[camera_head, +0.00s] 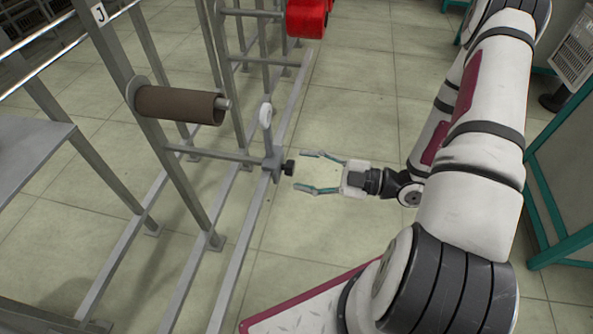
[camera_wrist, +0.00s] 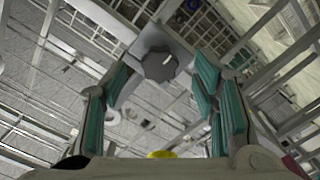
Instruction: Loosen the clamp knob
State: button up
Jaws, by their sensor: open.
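The clamp knob (camera_head: 289,168) is a small dark lobed knob on the side of a grey clamp block (camera_head: 271,162) on the metal frame. In the wrist view the knob (camera_wrist: 160,66) shows face-on, a little above the middle between the fingers. My gripper (camera_head: 307,171) is open, with its two teal-padded fingers pointing left at the knob. In the head view the fingertips are close to the knob but short of it, one on each side of its line. In the wrist view the gripper (camera_wrist: 162,88) holds nothing.
A brown tube (camera_head: 180,105) sits on a spindle of the frame, left of the clamp. A pale ring (camera_head: 265,115) stands above the clamp block. A red object (camera_head: 307,18) is at the back. Tiled floor (camera_head: 340,100) is open around my gripper. A teal frame (camera_head: 560,245) stands at the right.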

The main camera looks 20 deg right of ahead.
aim_at(288, 167)
jog(key=shift+x, duration=1.4)
jog(key=shift+c, duration=0.3)
jog(key=c, duration=1.1)
